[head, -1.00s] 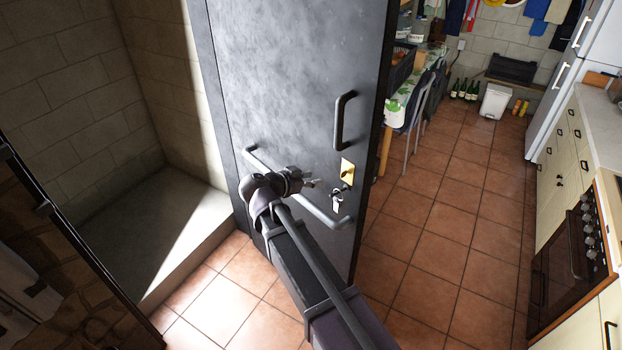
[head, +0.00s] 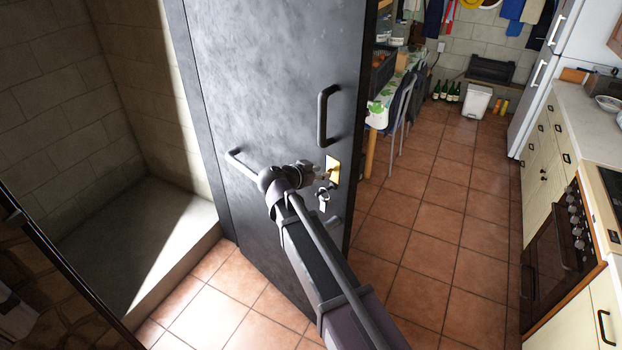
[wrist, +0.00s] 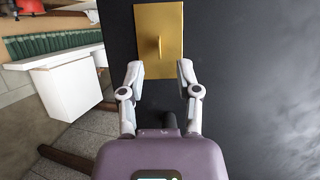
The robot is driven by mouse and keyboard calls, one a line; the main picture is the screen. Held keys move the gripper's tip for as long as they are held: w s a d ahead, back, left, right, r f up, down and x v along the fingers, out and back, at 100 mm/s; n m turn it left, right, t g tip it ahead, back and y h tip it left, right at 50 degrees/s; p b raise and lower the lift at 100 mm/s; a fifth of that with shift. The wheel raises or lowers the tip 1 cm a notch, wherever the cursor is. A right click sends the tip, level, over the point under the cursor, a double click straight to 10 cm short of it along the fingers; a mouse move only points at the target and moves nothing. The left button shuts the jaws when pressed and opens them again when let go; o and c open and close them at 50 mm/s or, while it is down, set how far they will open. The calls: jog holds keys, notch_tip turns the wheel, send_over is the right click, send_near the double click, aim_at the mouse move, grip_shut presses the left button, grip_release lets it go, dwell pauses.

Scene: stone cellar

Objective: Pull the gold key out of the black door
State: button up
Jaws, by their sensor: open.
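The black door (head: 265,90) stands ajar and fills the middle of the head view. A gold plate (wrist: 147,20) is fixed to it near its edge; it also shows in the head view (head: 334,166). A thin gold piece that looks like the gold key seen edge-on (wrist: 160,46) sticks out of the plate. My gripper (wrist: 160,71) is open, its fingers apart on either side of the plate's lower half, with nothing between them clearly held. In the head view my gripper (head: 322,172) is just left of the plate. Contact with the key cannot be told.
A long bar handle (head: 235,160) runs behind my arm, and an upright handle (head: 325,115) is above. Tiled floor (head: 430,230) is free to the right, before the oven (head: 555,250).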

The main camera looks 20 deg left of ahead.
jog(key=shift+b+x, duration=0.45)
jog(key=shift+x, duration=1.25)
grip_shut()
jog(key=shift+s+a, duration=0.35)
jog(key=shift+s, duration=0.5)
jog(key=shift+s+a, duration=0.35)
jog(key=shift+s, duration=0.55)
jog(key=s+a, duration=0.2)
jog(key=s, duration=0.4)
jog(key=shift+a, duration=0.25)
jog(key=shift+s, duration=0.1)
jog(key=shift+s, duration=0.1)
